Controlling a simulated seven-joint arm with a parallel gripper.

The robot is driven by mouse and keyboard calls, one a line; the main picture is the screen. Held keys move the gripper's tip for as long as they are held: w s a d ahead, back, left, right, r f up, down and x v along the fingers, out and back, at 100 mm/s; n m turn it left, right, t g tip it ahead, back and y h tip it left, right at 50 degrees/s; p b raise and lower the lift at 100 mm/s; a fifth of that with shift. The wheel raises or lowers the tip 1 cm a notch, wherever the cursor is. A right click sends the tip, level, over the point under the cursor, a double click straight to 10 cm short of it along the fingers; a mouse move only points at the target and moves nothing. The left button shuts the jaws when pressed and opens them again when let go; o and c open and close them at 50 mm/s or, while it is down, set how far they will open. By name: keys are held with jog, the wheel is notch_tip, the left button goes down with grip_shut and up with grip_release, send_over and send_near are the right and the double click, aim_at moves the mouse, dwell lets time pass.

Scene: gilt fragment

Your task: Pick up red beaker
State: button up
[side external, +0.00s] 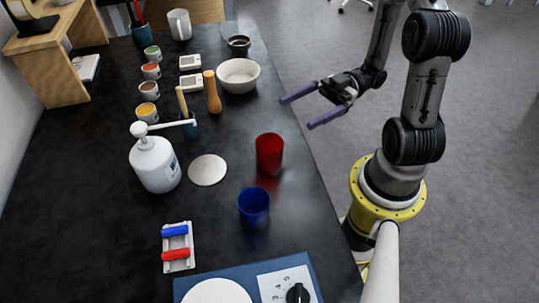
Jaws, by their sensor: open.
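The red beaker (269,154) stands upright on the black table, near the table's right edge. It is a red, see-through cup that casts a reddish tint on the table. My gripper (296,111) is open and empty, above and to the right of the beaker in the picture. Its two purple fingers point left toward the table and are apart from the beaker. A blue beaker (254,207) stands just below the red one in the picture.
A white bowl (238,75) and a wooden pestle (212,92) are behind. A blue hot plate (260,284) is at the front. The table's right edge (313,175) is clear.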

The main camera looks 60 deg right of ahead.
send_near(280, 147)
jog(key=x, duration=0.3)
jog(key=shift+w+a+f, duration=0.2)
jog(key=shift+w, duration=0.1)
jog(key=shift+w+a+f, duration=0.1)
jog(key=shift+a, duration=0.1)
jog(key=shift+x, duration=3.5)
jog(key=c, duration=1.3)
jog(key=shift+c, duration=0.2)
